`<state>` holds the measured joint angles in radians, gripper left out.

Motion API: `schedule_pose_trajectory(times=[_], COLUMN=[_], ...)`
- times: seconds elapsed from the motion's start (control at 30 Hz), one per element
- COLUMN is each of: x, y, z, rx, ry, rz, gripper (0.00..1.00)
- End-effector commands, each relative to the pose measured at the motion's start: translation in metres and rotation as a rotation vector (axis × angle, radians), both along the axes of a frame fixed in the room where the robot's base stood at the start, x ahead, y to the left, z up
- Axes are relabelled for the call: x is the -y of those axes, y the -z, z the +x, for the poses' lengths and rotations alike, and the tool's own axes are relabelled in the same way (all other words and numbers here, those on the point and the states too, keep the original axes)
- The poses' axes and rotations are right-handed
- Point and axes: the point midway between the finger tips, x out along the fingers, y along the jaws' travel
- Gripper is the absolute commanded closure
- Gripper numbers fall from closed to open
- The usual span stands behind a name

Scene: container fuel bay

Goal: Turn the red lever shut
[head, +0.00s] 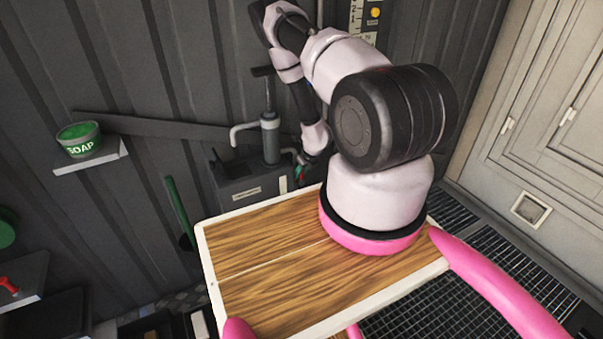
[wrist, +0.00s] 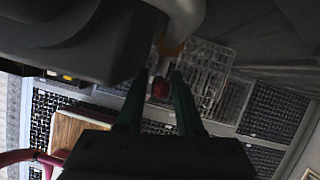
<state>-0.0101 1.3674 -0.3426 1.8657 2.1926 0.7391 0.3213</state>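My gripper (head: 301,173) is at the right side of the dark pump tank (head: 247,184) in the head view, small and partly hidden by my arm. In the wrist view its two green fingers (wrist: 159,88) are spread apart. A rounded red end (wrist: 160,89), which looks like part of the red lever, shows between the fingertips, below a pale curved pipe (wrist: 181,16) with an orange collar. I cannot tell whether a finger touches it. The rest of the lever is hidden.
A grey hand pump (head: 270,135) stands on the tank. A soap tin (head: 79,138) sits on a wall shelf at left. A red-handled thing (head: 8,285) lies at the left edge. Black floor grating (head: 415,322) and pale cabinets (head: 555,130) are at right.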

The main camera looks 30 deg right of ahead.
Motion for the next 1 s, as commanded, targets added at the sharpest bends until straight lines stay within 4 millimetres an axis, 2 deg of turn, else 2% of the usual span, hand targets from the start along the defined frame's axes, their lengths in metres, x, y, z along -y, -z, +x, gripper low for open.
schedule_pose_trajectory(times=[0.03,0.1,1.0], x=[0.0000,0.0000,0.0002], y=[-0.0001,-0.0002,-0.0003], z=[0.0000,-0.0001,-0.0004], rx=[0.000,0.000,-0.001], ry=[0.000,0.000,0.000], rz=[0.000,0.000,0.000], gripper=[0.76,1.00,1.00])
